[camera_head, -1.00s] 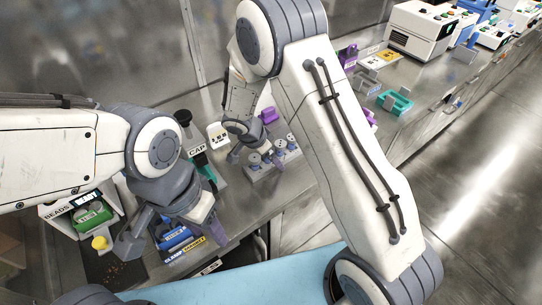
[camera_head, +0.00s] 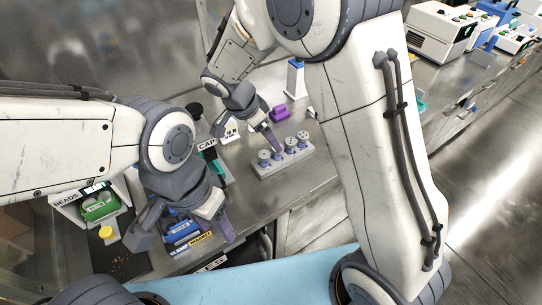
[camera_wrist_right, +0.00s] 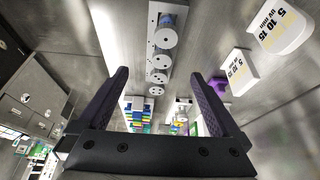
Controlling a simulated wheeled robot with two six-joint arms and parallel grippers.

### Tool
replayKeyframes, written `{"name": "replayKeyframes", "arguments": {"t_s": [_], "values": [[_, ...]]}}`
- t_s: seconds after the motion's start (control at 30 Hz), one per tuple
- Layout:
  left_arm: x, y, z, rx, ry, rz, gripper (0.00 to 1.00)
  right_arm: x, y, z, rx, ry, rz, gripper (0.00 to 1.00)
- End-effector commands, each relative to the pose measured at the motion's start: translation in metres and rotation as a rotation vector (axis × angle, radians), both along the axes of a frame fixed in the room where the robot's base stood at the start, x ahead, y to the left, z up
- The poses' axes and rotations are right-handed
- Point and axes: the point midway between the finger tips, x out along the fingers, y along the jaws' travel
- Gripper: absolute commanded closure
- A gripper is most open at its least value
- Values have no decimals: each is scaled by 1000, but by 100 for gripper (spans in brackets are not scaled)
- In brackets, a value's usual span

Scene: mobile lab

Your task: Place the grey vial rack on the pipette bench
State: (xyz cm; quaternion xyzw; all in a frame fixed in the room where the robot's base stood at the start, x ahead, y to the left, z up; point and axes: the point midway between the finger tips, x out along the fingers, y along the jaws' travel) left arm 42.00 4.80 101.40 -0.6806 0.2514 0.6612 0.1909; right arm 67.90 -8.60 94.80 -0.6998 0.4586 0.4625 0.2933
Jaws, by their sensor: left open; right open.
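The grey vial rack (camera_head: 258,173) stands upright on the metal bench and holds a row of several grey-capped vials. It also shows in the right wrist view (camera_wrist_right: 153,22), ahead of the fingertips. My right gripper (camera_head: 273,141) is open and empty, its purple fingers just above and behind the rack; in the right wrist view its two fingers (camera_wrist_right: 160,80) are spread apart with nothing between them. My left gripper (camera_head: 223,226) is open, near the bench's front edge beside a blue clamp magnet box (camera_head: 180,232).
A beads machine (camera_head: 68,208) with a green container is at left. A CAP label (camera_head: 207,144) and teal item lie left of the rack. A purple block (camera_head: 279,112) and white bottle (camera_head: 295,78) stand behind it. White instruments (camera_head: 436,37) are at far right.

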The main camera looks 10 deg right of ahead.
Motion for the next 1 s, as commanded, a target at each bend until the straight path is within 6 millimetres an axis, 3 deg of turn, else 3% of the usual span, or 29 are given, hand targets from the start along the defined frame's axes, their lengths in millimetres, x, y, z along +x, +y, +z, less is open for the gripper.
{"name": "replayKeyframes", "arguments": {"t_s": [0.17, 0.4, 0.6, 0.8, 1.0], "values": [[0, 0, 0, 0, 0, 0, 48, -44, 15, 25, 36, 116, 270, 0], [0, 0, 0, 0, 0, 0, 48, -144, 33, 56, 123, 310, 922, 0], [0, 0, 0, 0, 0, 0, 48, -217, 38, 66, 180, 374, 1439, 0], [0, 0, 0, 0, 0, 0, 48, -254, 38, 66, 200, 374, 1726, 0], [0, 0, 0, 0, 0, 0, 48, -259, 38, 66, 201, 374, 1782, 0]]}}
